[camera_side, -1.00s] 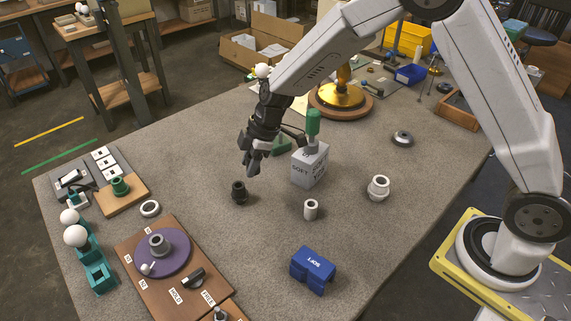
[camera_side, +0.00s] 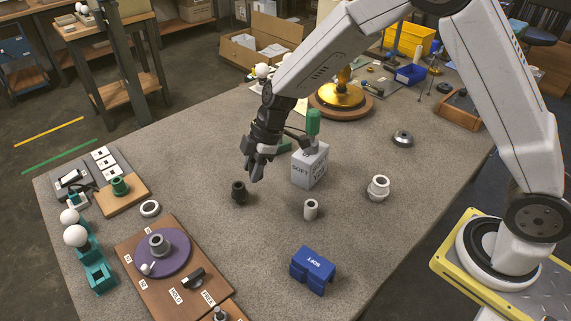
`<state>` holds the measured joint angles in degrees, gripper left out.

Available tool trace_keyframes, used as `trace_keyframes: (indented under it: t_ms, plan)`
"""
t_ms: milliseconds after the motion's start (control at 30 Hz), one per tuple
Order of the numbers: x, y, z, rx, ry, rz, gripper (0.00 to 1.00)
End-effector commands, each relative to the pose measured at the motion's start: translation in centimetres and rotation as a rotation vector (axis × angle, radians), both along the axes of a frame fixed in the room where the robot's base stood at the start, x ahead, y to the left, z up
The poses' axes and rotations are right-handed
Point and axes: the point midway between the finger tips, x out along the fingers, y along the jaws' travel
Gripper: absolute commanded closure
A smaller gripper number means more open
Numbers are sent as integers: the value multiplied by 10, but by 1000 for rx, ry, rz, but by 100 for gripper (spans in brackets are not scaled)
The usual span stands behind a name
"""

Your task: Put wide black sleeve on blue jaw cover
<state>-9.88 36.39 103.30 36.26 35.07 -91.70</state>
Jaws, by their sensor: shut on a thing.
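The blue jaw cover (camera_side: 313,270) is a blue block with white lettering, on the table at the lower middle. A black sleeve (camera_side: 239,193), short and hollow, stands upright on the table left of centre. I cannot tell whether it is the wide one. My gripper (camera_side: 254,171) points down just above and to the right of this sleeve, and a small gap seems to show between them. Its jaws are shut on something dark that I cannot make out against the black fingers. The jaw cover is well away from my gripper, to the lower right.
A grey block marked SOFT (camera_side: 309,166) stands close right of my gripper, with a green piece (camera_side: 313,122) by its top. A small pale sleeve (camera_side: 311,209) and a white stepped part (camera_side: 378,188) stand to the right. A brown board (camera_side: 165,265) lies lower left.

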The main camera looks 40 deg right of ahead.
Motion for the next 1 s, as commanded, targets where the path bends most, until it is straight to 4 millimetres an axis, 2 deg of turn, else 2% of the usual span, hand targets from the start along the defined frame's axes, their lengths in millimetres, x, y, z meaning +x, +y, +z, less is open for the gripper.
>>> trace_keyframes:
  t_ms: [267,500,700,833,1000]
  plan:
    - [-57,19,6,1,0,285,100]
    - [-131,32,13,1,1,644,100]
    - [-188,35,17,1,1,917,100]
    - [-210,33,19,2,1,1028,100]
    - [-223,32,19,1,1,1088,100]
